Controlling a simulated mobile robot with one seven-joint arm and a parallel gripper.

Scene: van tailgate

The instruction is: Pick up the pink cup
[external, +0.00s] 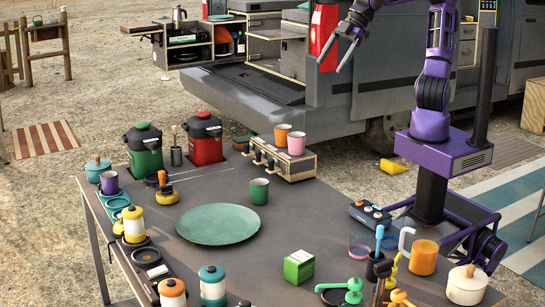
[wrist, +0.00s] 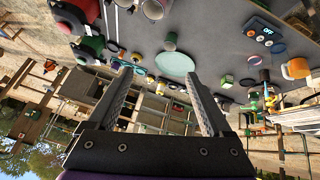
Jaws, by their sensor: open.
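The pink cup (external: 296,143) stands upright on a small wooden rack (external: 280,160) at the back of the grey table, touching or very close to an orange cup (external: 282,133) on its left. My gripper (external: 334,58) is high above and behind the table, up and to the right of the pink cup and well apart from it. Its fingers are spread and empty; they also show in the wrist view (wrist: 160,77). In that view a cup on the rack shows at the top edge, but I cannot tell clearly which one it is.
Red (external: 204,138) and green (external: 144,147) canisters stand left of the rack. A green cup (external: 260,191) and a large green plate (external: 218,224) are in front of it. The grey van tailgate (external: 250,105) is behind the table. The table's middle right is mostly clear.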

